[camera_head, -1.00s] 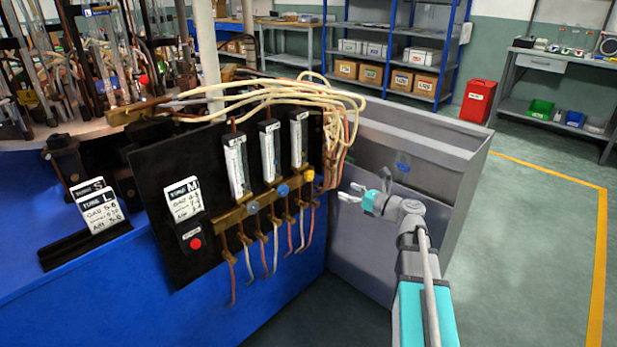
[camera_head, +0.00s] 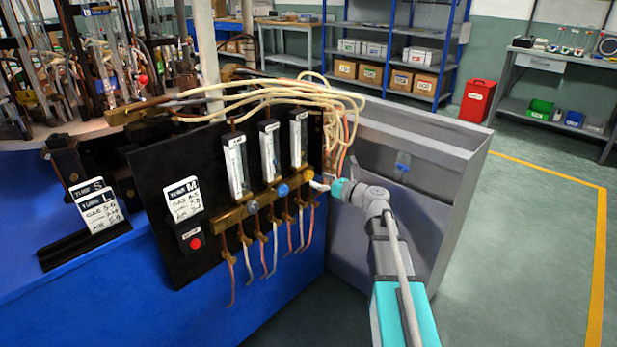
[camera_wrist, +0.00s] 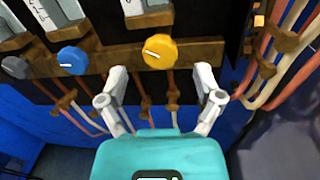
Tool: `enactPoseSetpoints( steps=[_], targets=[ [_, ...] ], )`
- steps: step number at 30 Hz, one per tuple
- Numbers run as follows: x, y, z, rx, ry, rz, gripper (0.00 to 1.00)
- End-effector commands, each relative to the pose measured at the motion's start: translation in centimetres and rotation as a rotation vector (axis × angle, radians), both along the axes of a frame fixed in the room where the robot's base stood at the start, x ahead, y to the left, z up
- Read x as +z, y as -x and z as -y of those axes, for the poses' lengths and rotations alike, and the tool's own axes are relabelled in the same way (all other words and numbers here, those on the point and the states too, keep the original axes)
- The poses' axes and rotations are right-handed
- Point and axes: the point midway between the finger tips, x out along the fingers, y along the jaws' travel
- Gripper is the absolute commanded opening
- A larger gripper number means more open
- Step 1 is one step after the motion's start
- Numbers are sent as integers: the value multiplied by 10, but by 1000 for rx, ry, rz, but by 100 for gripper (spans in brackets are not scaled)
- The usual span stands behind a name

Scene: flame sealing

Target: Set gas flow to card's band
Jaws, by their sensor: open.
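A black panel (camera_head: 160,240) carries three upright flow tubes above a brass bar with knobs. The yellow knob (camera_wrist: 160,52) is at the right end, the blue knob (camera_wrist: 72,60) left of it and the grey knob (camera_wrist: 15,67) further left. A white card marked M (camera_head: 183,199) hangs on the panel; its handwriting is too small to read surely. My gripper (camera_wrist: 160,85) is open, its fingers spread below and either side of the yellow knob, apparently not touching it. In the head view, my gripper (camera_head: 321,186) is at the panel's right end, partly covering the yellow knob.
Cards marked S and L (camera_head: 97,205) stand in a black holder at the left. A red button (camera_head: 195,243) sits below the M card. Pale and copper hoses (camera_head: 280,95) arch over the panel and hang at its right. A grey bin (camera_head: 430,185) stands right of the panel.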

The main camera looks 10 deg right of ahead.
Motion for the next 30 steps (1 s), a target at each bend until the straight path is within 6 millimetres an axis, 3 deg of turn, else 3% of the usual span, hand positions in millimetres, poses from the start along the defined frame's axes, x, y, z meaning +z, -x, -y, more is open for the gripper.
enactPoseSetpoints(
  steps=[9,22,30],
  targets=[
    [0,-26,-24,2,0,0,84],
    [0,-29,-28,1,0,0,84],
    [0,-29,-28,2,0,0,36]
  ],
)
